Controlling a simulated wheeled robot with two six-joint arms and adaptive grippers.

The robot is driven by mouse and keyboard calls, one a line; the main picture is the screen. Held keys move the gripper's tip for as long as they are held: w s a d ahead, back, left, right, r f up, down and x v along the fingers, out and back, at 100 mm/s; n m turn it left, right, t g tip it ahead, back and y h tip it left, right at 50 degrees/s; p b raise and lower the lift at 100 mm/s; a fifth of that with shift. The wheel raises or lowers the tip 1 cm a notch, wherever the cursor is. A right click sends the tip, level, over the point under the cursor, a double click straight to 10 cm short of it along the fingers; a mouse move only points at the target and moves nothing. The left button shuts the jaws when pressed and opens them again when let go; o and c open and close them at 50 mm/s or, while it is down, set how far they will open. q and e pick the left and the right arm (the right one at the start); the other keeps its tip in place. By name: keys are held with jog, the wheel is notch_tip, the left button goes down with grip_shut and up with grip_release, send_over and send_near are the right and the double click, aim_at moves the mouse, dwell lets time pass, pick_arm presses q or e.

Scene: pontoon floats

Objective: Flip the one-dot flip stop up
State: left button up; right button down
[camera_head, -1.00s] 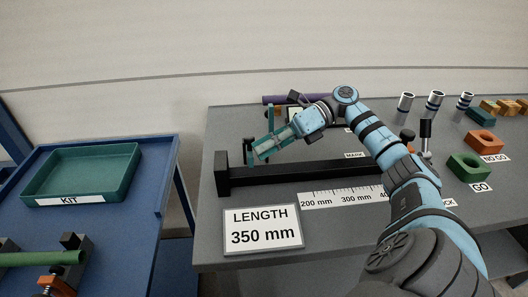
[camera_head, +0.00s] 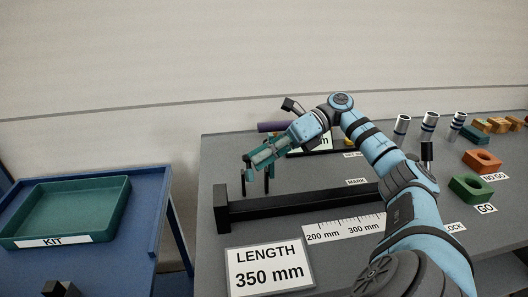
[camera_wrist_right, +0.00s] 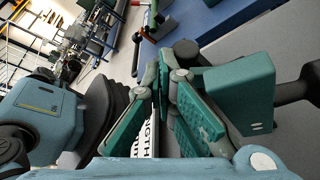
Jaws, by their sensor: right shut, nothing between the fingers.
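My right gripper (camera_head: 256,160) is shut and empty, above the left end of the black bar (camera_head: 300,198). Dark, thin upright parts (camera_head: 243,184) show just under and beside its fingertips; the gripper partly hides what they belong to. In the right wrist view, a teal block (camera_wrist_right: 240,92) with dark round knobs and a small pale mark sits close beside the gripper's fingers (camera_wrist_right: 168,72). My left gripper is not in view.
A white sign reading LENGTH 350 mm (camera_head: 268,270) and a ruler strip (camera_head: 344,226) are in front of the bar. The teal KIT tray (camera_head: 68,208) is on the blue table at left. Green (camera_head: 471,189) and orange (camera_head: 482,160) blocks and several cylinders stand at right.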

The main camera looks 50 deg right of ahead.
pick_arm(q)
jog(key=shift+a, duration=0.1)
pick_arm(e)
jog(key=shift+s+d, duration=0.1)
notch_tip(320, 180, up, 10)
dwell(0.5)
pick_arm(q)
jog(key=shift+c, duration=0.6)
